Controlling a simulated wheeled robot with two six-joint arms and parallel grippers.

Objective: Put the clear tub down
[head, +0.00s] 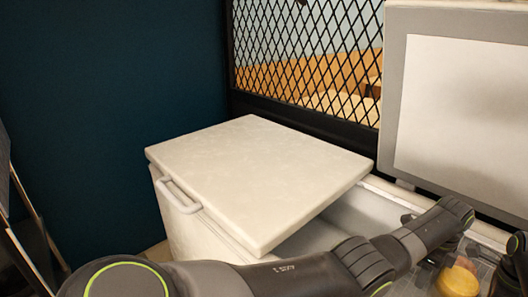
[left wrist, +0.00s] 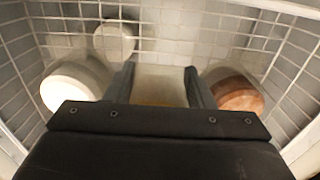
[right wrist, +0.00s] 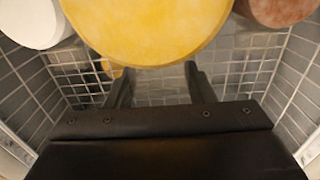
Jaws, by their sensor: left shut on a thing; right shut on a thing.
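The clear tub (left wrist: 160,83), pale and see-through with an orange tint low down, is between the fingers of my left gripper (left wrist: 158,75) in the left wrist view. That gripper is shut on it. In the head view my left arm reaches across to the lower right, and the grip is not clear there. A yellow round piece (right wrist: 148,30) fills the top of the right wrist view and shows in the head view (head: 458,281). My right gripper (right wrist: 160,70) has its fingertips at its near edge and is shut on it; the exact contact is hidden.
A wire basket (left wrist: 185,28) surrounds the area. A white round container (left wrist: 75,85), a smaller white one (left wrist: 115,40) and a brown round one (left wrist: 237,92) stand in it. A white chest's thick lid (head: 258,170) covers its left part; its right part is open.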

